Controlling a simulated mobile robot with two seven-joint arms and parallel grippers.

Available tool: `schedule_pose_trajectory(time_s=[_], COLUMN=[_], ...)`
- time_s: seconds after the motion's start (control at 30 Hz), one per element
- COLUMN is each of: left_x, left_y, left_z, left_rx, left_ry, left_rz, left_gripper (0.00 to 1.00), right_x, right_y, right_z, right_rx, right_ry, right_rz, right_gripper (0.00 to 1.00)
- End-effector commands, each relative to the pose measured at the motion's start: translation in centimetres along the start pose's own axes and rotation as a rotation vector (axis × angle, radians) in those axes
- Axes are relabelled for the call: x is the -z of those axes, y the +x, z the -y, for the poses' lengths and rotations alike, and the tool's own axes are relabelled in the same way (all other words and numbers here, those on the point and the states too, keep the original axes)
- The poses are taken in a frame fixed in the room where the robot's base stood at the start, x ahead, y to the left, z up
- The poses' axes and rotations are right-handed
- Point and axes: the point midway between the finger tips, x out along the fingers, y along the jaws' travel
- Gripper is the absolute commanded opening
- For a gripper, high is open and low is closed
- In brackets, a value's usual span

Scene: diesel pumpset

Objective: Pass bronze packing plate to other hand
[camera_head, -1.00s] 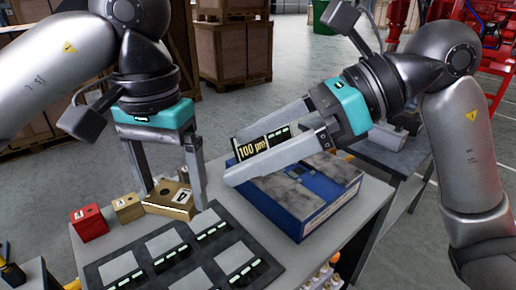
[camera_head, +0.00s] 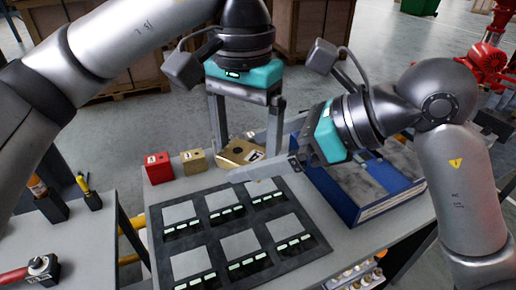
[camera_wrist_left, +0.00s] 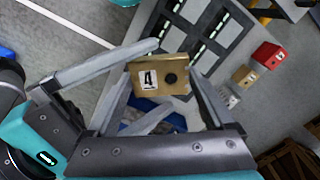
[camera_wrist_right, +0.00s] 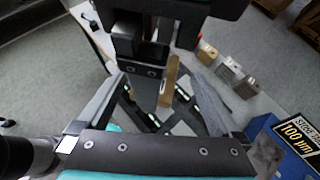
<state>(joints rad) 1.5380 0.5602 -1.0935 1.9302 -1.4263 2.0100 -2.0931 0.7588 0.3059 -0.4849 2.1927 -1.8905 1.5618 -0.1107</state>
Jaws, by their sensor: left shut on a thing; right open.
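The bronze packing plate (camera_head: 235,153) is a gold-brown block with a hole and a label marked 4. My left gripper (camera_head: 245,160) points down and is shut on it, above the table. In the left wrist view, the plate (camera_wrist_left: 172,68) shows its label and dark hole between the fingers. My right gripper (camera_head: 256,166) comes in from the right, open. In the left wrist view its two fingers lie on either side of the plate. In the right wrist view the plate (camera_wrist_right: 169,80) shows edge-on between the open fingers (camera_wrist_right: 152,76). I cannot tell whether they touch it.
A red block (camera_head: 158,168) and a small tan block (camera_head: 193,160) stand behind a dark tray (camera_head: 222,217) with several grey pads. A blue box (camera_head: 362,206) stands close under my right gripper. A side table (camera_head: 95,228) with tools is at left.

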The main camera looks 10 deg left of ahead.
Motion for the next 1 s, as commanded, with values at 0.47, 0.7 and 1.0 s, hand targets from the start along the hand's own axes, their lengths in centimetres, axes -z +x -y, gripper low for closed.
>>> schedule_pose_trajectory(time_s=[0.47, 0.7, 1.0], left_x=[0.03, 0.00, -0.13], left_y=[-0.11, -0.11, -0.08], left_z=[-0.01, -0.01, -0.07], left_rx=[-0.001, -0.001, -0.001], left_ry=[0.000, 0.001, 0.006], left_rz=[-0.003, -0.002, 0.003], left_gripper=[0.00, 0.00, 0.00], right_x=[0.00, 0.01, 0.04], right_y=[0.40, 0.37, 0.32], right_z=[-0.03, 0.03, 0.26], right_rx=[-0.001, 0.001, 0.007], right_ry=[0.000, 0.001, 0.003], right_rz=[0.000, 0.000, -0.001], right_gripper=[0.85, 0.58, 0.25])
